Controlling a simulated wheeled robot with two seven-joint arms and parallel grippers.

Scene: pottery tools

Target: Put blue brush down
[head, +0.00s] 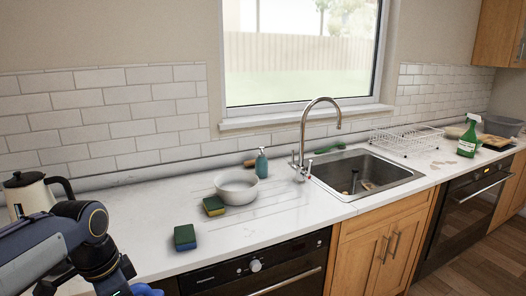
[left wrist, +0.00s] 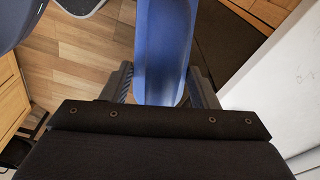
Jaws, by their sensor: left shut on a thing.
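The blue brush (left wrist: 165,45) is between the fingers of my left gripper (left wrist: 162,88) in the left wrist view. The gripper is shut on its smooth blue body. Only part of the brush shows, running up out of the top of that view. In the head view my left arm is at the lower left, and a small bit of blue (head: 146,290), likely the brush, shows at the bottom edge, in front of the counter. My right gripper is not in view.
The white counter (head: 140,225) holds two sponges, one near the front edge (head: 185,238) and one (head: 213,205) beside a white bowl (head: 237,187). A kettle (head: 30,190) stands at left. A soap bottle (head: 261,163), sink (head: 365,175) and green brush (head: 330,147) are further right.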

